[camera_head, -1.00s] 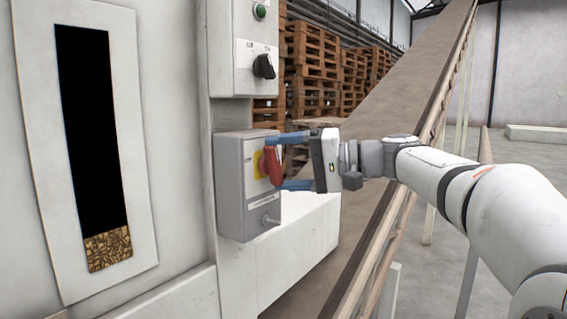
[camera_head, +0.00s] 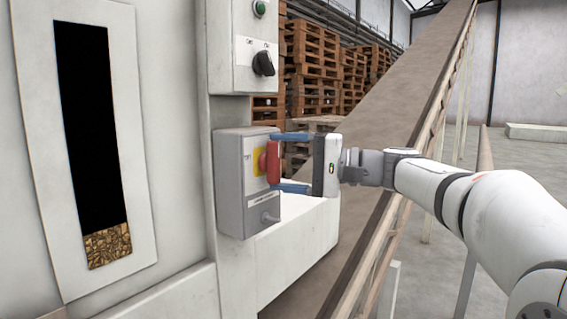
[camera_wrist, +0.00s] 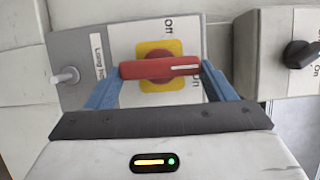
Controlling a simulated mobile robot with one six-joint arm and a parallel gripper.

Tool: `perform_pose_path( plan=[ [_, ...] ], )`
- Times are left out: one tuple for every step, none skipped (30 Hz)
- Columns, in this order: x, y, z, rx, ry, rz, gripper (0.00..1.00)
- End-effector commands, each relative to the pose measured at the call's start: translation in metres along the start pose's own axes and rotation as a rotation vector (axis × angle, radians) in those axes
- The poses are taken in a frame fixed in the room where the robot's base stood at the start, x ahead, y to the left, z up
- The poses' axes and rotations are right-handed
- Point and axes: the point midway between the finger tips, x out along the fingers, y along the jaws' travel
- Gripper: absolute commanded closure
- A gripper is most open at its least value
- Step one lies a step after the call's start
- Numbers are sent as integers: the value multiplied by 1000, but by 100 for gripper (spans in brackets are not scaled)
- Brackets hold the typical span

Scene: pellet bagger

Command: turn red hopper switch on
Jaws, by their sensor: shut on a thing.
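The red hopper switch (camera_head: 273,163) is a red bar handle on a yellow plate, on the front of a grey box (camera_head: 232,190). In the head view the handle stands upright. In the wrist view the handle (camera_wrist: 150,68) lies across the picture, its white mark at the right end, near the "On" label (camera_wrist: 193,84). The "Off" label (camera_wrist: 169,22) is above the yellow plate there. My gripper (camera_head: 274,162) has its blue fingers at the two ends of the handle and is shut on it. The wrist view also shows my gripper (camera_wrist: 161,67) touching both ends.
A grey toggle (camera_head: 268,218) sticks out low on the same box. Above is another panel with a black knob (camera_head: 263,65) and a green button (camera_head: 260,9). A white ledge (camera_head: 300,235) lies below the gripper, and an inclined conveyor (camera_head: 385,130) runs behind my arm.

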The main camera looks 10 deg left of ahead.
Motion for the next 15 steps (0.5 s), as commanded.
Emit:
perform_pose_path(
  plan=[
    [-1,-1,-1,2,3,-2,46],
    [-1,-1,-1,2,3,-2,46],
    [-1,-1,-1,2,3,-2,23],
    [-1,0,-1,2,3,-1,20],
    [-1,0,-1,2,3,-1,18],
    [0,0,-1,2,3,-1,15],
    [0,0,-1,1,2,-1,12],
    [0,0,-1,1,2,-1,10],
    [0,0,0,1,2,-1,6],
    [0,0,0,1,2,-1,4],
    [0,0,0,1,2,0,2],
    [0,0,0,1,1,0,2],
    [0,0,0,1,1,0,2],
    [0,0,0,1,1,0,2],
    [0,0,0,1,1,0,2]
  ],
)
